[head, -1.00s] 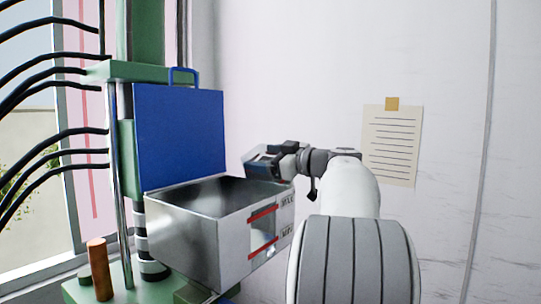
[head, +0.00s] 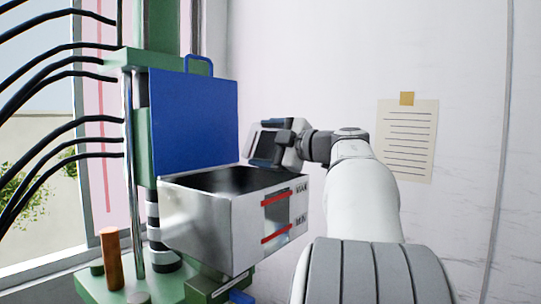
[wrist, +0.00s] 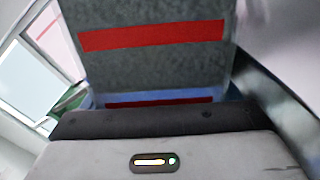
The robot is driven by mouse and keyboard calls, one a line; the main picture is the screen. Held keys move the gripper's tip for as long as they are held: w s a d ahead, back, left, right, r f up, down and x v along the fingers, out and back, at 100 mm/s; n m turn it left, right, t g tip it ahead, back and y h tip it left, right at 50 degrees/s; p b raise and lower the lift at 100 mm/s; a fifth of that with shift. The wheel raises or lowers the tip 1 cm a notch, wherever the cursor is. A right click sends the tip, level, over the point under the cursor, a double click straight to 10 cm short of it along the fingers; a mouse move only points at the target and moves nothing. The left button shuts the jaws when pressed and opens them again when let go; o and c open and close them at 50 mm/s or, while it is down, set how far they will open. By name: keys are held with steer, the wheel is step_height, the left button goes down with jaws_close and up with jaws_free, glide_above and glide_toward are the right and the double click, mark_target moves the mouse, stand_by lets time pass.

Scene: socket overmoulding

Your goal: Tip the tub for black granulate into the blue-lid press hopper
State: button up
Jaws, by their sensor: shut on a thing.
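The press hopper (head: 205,220) is an open metal box at the centre left of the head view. Its blue lid (head: 195,120) stands upright behind it, and its inside looks dark. My gripper (head: 268,143) is over the hopper's far right rim, tilted, and shut on the tub. In the wrist view a speckled grey wall with red bands, which I take for the tub (wrist: 150,65), fills the space just beyond my gripper. The tub's mouth and contents cannot be made out.
The green press frame (head: 140,60) with a steel column and black hoses stands left of the hopper. A copper-coloured cylinder (head: 111,258) stands on its base. A paper notice (head: 407,140) hangs on the pale wall at right. The space right of the hopper is taken by my arm.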

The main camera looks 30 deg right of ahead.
steer(key=a+n+b, duration=0.1)
steer(key=a+n, duration=0.1)
steer(key=s+a+r+n+b, duration=0.1)
steer(key=a+n+b, duration=0.1)
steer(key=n, duration=0.1)
steer(key=s+a+n+b, duration=0.1)
steer(key=a+n, duration=0.1)
steer(key=n, duration=0.1)
steer(key=shift+r, duration=0.3)
steer(key=shift+d, duration=0.1)
stand_by(1.7)
steer(key=m+p, duration=0.1)
steer(key=d+m+p, duration=0.1)
steer(key=m+p, duration=0.1)
steer(key=shift+d+f, duration=0.1)
steer(key=shift+f, duration=0.1)
